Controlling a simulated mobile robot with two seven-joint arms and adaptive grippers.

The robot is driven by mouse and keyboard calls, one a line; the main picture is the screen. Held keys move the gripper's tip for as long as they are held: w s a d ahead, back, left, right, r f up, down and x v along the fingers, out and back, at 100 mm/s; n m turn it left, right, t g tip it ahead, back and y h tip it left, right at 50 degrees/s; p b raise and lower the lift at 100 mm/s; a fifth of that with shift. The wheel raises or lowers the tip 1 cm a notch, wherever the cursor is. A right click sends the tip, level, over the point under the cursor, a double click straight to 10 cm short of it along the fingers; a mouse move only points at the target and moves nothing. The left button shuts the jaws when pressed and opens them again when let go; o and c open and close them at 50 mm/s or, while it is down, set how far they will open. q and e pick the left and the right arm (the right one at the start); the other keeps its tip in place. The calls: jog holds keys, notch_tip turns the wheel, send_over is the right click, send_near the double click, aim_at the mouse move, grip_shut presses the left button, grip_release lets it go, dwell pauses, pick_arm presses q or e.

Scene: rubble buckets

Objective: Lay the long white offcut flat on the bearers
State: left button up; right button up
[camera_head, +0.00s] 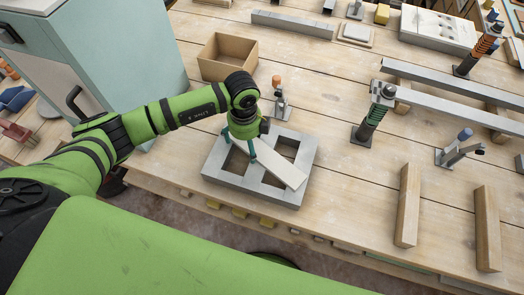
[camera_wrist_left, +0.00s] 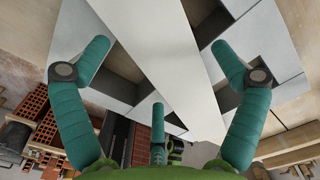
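The long white offcut (camera_head: 284,172) lies slantwise across the top of a grey hollow concrete block (camera_head: 307,152). In the left wrist view the offcut (camera_wrist_left: 165,60) runs between my fingers, with the block (camera_wrist_left: 268,42) under it. My left gripper (camera_head: 239,143) is over the offcut's far end, pointing down. In the wrist view its teal fingers (camera_wrist_left: 160,48) are spread apart, with gaps beside the board. Two wooden bearers, one (camera_head: 408,205) nearer and one (camera_head: 487,228) farther right, lie parallel and bare on the bench. My right gripper is not in view.
An open cardboard box (camera_head: 228,58) stands behind the block. A small toggle clamp (camera_head: 281,98) is close behind my gripper. Long grey bars (camera_head: 455,105) lie behind the bearers.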

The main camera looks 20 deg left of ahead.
pick_arm(q)
jog(key=c, duration=0.9)
jog(key=shift+r+b, duration=0.3)
jog(key=shift+r, duration=0.2)
notch_tip(320, 180, up, 2)
jog(key=shift+w+r+b, duration=0.1)
jog(key=shift+r+b, duration=0.15)
jog(key=shift+b, duration=0.35)
jog(key=shift+s+d+r+b, duration=0.5)
jog(key=shift+d+r, duration=0.75)
jog(key=shift+d, duration=0.65)
jog(key=shift+s+d+r+b, duration=0.3)
jog(key=shift+d+r+b, duration=0.45)
jog(key=shift+d+r, duration=0.9)
jog(key=shift+s+d+r+b, duration=0.5)
jog(key=shift+d+r, duration=0.4)
jog(key=shift+d, duration=1.3)
